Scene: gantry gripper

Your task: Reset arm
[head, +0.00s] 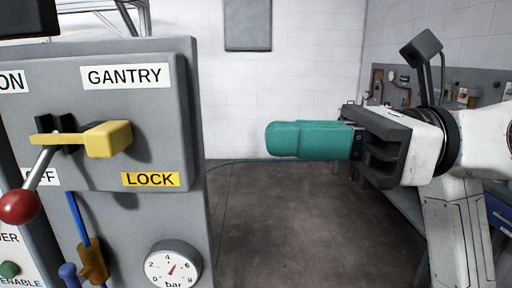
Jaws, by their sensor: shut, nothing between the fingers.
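My gripper (272,139) has teal padded fingers that lie together, shut and empty. It points left from the right side of the head view, with my white arm behind it. The tips are a clear gap to the right of the grey control panel (150,55) and touch nothing. The panel carries a GANTRY label (124,76), a yellow lever (107,139) lying level above a yellow LOCK label (150,180), and a lever with a red ball knob (18,206) at the far left.
A workbench with a tool board (485,88) stands behind my arm at right. The floor (290,230) below my gripper is clear.

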